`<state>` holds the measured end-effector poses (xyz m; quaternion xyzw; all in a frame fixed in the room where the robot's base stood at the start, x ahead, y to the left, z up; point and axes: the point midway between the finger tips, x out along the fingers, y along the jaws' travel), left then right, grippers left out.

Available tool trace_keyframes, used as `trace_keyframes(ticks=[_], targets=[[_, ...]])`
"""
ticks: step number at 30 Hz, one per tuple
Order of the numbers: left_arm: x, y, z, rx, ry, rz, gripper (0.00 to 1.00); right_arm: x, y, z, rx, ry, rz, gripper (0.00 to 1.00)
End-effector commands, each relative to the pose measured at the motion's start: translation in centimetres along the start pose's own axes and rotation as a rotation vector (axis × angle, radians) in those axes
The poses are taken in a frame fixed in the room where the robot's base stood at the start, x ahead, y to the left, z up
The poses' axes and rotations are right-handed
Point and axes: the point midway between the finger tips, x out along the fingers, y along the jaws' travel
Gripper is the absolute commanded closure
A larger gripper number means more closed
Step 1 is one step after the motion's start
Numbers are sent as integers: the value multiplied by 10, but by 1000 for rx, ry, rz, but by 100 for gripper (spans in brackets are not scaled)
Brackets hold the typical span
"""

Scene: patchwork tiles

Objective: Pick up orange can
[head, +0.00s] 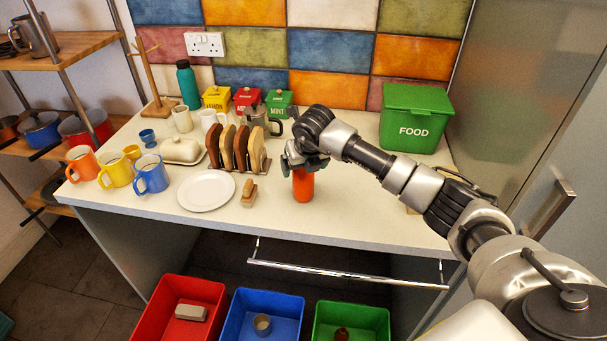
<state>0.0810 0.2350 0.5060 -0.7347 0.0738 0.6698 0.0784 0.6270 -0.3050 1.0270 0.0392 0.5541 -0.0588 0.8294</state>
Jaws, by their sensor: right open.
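An orange can (303,188) stands upright on the pale worktop, right of the middle of the counter. My right gripper (302,170) is at the top of the can, with its fingers reaching down beside it. The fingers are open, and I cannot tell whether they touch the can. The gripper hides the can's upper end. My left gripper is not in the head view.
A toast rack (238,150), a small brush (249,193) and a white plate (206,191) lie left of the can. A green FOOD bin (414,118) stands at the back right. Red (153,309), blue (233,311) and green (322,318) crates sit below the counter.

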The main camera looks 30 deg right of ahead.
Motion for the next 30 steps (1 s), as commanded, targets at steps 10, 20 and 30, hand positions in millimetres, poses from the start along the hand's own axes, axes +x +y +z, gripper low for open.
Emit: trace_keyframes(ticks=[10, 20, 30], targets=[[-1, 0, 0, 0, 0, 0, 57, 6, 0, 0, -1, 0, 1, 17], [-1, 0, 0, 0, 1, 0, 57, 6, 0, 0, 0, 0, 1, 62], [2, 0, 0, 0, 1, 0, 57, 1, 0, 2, 0, -2, 0, 62]])
